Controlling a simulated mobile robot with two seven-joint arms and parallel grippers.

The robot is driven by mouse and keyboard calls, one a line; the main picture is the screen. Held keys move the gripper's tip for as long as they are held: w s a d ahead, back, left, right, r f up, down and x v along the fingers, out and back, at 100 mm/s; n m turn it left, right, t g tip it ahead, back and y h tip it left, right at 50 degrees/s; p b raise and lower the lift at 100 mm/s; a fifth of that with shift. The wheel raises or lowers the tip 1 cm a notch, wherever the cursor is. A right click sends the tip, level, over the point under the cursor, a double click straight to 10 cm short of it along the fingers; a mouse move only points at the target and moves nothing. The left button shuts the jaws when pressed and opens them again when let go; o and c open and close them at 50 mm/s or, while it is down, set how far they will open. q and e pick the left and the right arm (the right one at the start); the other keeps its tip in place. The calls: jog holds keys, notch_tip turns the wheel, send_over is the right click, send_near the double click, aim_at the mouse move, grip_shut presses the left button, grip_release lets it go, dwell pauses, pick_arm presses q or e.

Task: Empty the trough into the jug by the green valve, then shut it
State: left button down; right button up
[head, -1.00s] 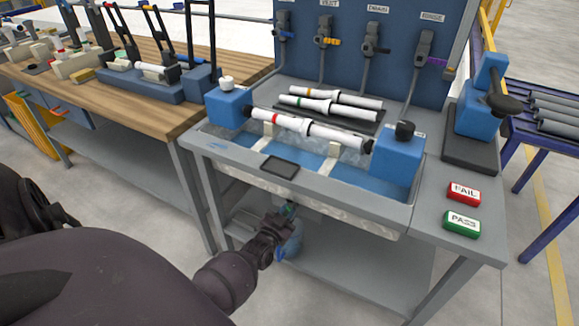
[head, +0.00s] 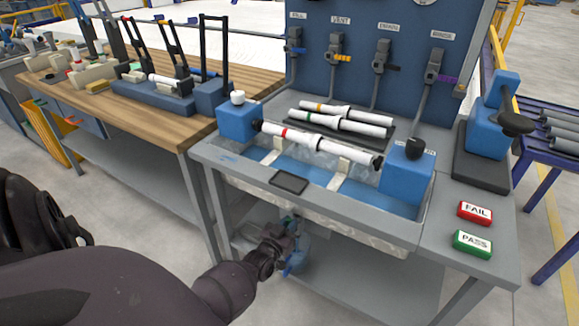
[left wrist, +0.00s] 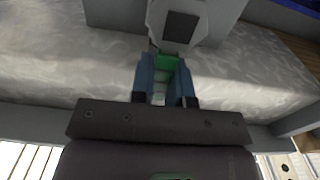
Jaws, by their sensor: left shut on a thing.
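The trough (head: 350,209) is a long grey basin set in the bench, with blue liquid or a blue floor visible inside. Under its front edge, my left gripper (head: 288,232) is shut on the green valve. In the left wrist view the valve's green handle (left wrist: 167,66) sits between the two blue fingers (left wrist: 166,82), below a pale fitting with a dark square. My right gripper is not in view.
A white pipe with a red band (head: 320,145) lies across the trough between blue end blocks (head: 405,178). More pipes lie behind. Red FAIL (head: 475,212) and green PASS (head: 472,243) buttons are at right. A wooden workbench (head: 165,125) stands at left. The lower shelf (head: 365,290) has free room.

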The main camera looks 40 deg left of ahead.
pick_arm(q)
jog(key=c, duration=1.1)
grip_release()
jog(key=p+v, duration=0.1)
jog(key=v, duration=1)
jog(key=shift+p, duration=0.4)
jog(key=shift+w, duration=0.1)
